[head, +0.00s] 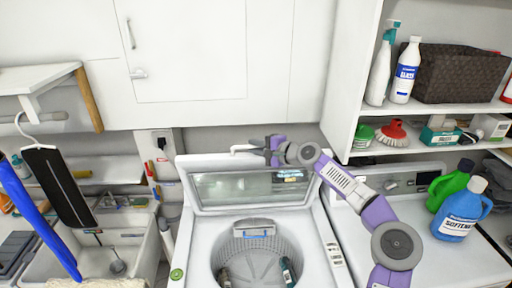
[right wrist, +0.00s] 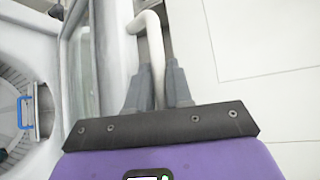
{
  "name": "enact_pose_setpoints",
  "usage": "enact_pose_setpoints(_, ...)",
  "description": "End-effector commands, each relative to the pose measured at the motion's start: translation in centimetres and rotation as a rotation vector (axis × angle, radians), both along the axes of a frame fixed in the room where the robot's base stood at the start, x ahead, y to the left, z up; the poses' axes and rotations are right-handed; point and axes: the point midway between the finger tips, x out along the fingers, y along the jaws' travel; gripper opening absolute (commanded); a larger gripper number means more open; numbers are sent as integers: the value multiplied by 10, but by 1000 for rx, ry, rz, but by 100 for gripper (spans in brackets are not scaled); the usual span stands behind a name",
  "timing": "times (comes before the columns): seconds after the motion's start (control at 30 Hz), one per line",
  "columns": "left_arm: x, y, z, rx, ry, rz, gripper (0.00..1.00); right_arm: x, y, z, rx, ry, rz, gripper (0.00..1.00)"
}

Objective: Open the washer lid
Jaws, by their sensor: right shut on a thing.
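The washer (head: 332,240) is a white top-loader in the lower middle of the head view. Its lid (head: 220,187), white-framed with a glass window, stands raised at the back, so the drum (head: 255,262) is exposed. A white curved handle (head: 240,149) is at the lid's top edge. My right gripper (head: 268,150) is shut on this handle, its arm reaching in from the lower right. In the right wrist view, the handle (right wrist: 147,22) passes between the fingers of the gripper (right wrist: 157,72). My left gripper is not in view.
A white wall cabinet (head: 190,50) is above and behind the lid. To the right stand shelves (head: 455,108) and another white machine with a blue softener bottle (head: 457,215) and a green bottle (head: 445,187). A sink (head: 60,262) is at left. Small dark items lie in the drum.

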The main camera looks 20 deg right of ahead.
Motion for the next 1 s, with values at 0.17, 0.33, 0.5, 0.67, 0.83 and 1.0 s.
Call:
enact_pose_setpoints(0.17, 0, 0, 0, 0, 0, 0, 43, 0, 0, -3, 0, 7, 2, 25)
enact_pose_setpoints(0.33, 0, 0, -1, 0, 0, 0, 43, -1, -1, -2, 1, 5, 0, 25)
enact_pose_setpoints(0.5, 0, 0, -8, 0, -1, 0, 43, -14, -10, 0, -1, 3, -4, 25)
enact_pose_setpoints(0.67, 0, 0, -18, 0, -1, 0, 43, -36, -23, 5, -3, 4, -3, 25)
enact_pose_setpoints(0.83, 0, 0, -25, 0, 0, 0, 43, -55, -33, 11, 0, 5, -1, 25)
enact_pose_setpoints(1.0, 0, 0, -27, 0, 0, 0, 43, -63, -37, 14, 1, 5, 1, 25)
